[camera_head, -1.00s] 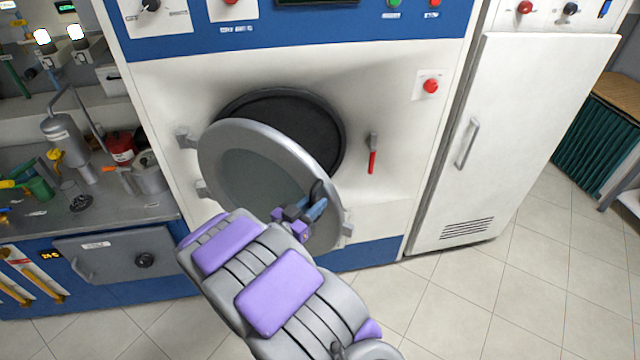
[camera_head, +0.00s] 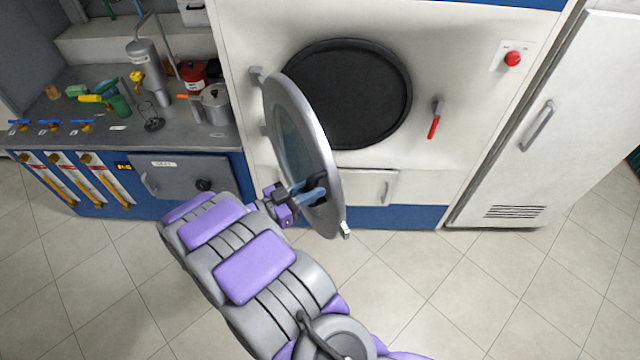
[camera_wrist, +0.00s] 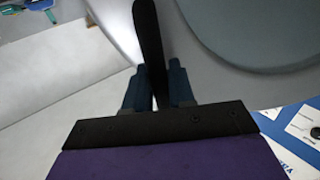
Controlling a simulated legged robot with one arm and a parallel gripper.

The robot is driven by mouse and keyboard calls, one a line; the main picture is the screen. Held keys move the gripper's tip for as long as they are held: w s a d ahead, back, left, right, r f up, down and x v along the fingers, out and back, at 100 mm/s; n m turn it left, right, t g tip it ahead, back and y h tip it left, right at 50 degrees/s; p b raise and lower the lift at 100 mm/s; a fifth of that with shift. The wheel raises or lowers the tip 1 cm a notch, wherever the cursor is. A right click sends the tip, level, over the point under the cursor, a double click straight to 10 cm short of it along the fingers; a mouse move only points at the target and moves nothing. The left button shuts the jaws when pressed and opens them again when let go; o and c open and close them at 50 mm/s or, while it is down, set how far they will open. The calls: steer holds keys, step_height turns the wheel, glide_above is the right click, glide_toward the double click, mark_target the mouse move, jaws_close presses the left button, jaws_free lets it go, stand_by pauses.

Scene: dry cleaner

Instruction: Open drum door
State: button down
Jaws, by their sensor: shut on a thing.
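The drum door (camera_head: 330,172) is a round grey metal ring with a glass pane. It stands swung well out from the machine on hinges at its left side. The round dark drum opening (camera_head: 362,92) is uncovered behind it. My gripper (camera_head: 312,190) is at the lower part of the door. In the wrist view, my gripper's blue fingers (camera_wrist: 159,88) are shut on the dark door handle (camera_wrist: 149,45), with one finger on each side of it. The door's metal rim and glass (camera_wrist: 255,30) fill the upper right there.
A red-handled lever (camera_head: 434,122) and a red button (camera_head: 512,59) are right of the opening. A white cabinet (camera_head: 540,110) stands further right. A counter (camera_head: 180,128) with a pot and tools is at the left. Tiled floor (camera_head: 400,280) is clear in front.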

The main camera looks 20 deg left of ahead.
steer(key=shift+a+r, duration=0.15)
steer(key=shift+a, duration=0.05)
steer(key=c, duration=1.1)
jaws_free()
steer(key=shift+d, duration=0.15)
